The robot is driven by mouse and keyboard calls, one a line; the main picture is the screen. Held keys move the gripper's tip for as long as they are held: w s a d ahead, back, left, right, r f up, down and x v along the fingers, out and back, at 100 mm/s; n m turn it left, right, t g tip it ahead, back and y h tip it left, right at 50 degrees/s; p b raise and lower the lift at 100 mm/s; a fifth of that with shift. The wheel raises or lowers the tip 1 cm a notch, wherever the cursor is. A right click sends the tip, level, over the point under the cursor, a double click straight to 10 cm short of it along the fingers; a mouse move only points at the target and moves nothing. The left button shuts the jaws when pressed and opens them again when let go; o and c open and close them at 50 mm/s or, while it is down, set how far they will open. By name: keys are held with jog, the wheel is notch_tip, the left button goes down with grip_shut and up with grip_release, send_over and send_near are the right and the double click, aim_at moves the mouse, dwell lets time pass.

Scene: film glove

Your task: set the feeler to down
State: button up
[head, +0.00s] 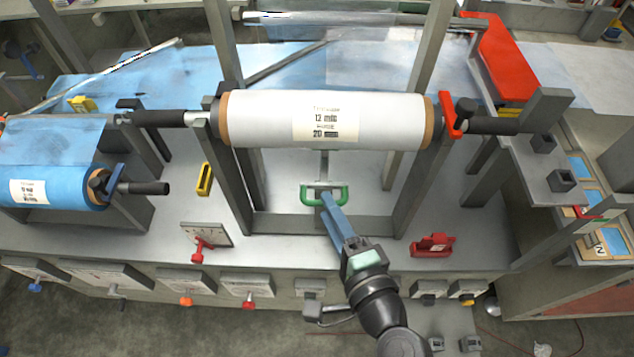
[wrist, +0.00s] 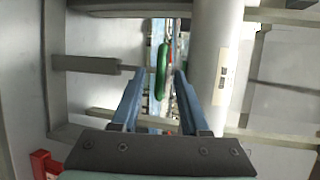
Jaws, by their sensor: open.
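A green U-shaped handle (head: 324,194) on a thin grey stem sits below the big white film roll (head: 260,120), between the frame posts. It may be the feeler; no readable label on it confirms this. My gripper (head: 327,197) reaches it from the front, with blue fingers. In the wrist view the green handle (wrist: 162,70) shows in the gap between my two spread fingertips (wrist: 160,76). The gripper is open, and I cannot tell whether a finger touches the handle. The white roll (wrist: 210,50) runs close beside the right finger.
Grey posts (head: 236,190) and (head: 410,190) stand on both sides of my gripper. A red block (head: 433,245) lies to the right, and a red-knobbed plate (head: 207,235) to the left. Several coloured knobs line the front edge. A blue roll (head: 60,187) is at far left.

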aim_at(325, 169)
jog(key=x, duration=0.6)
jog(key=shift+p, duration=0.35)
jog(key=shift+c, duration=0.3)
grip_shut()
jog(key=shift+f, duration=0.1)
dwell(0.7)
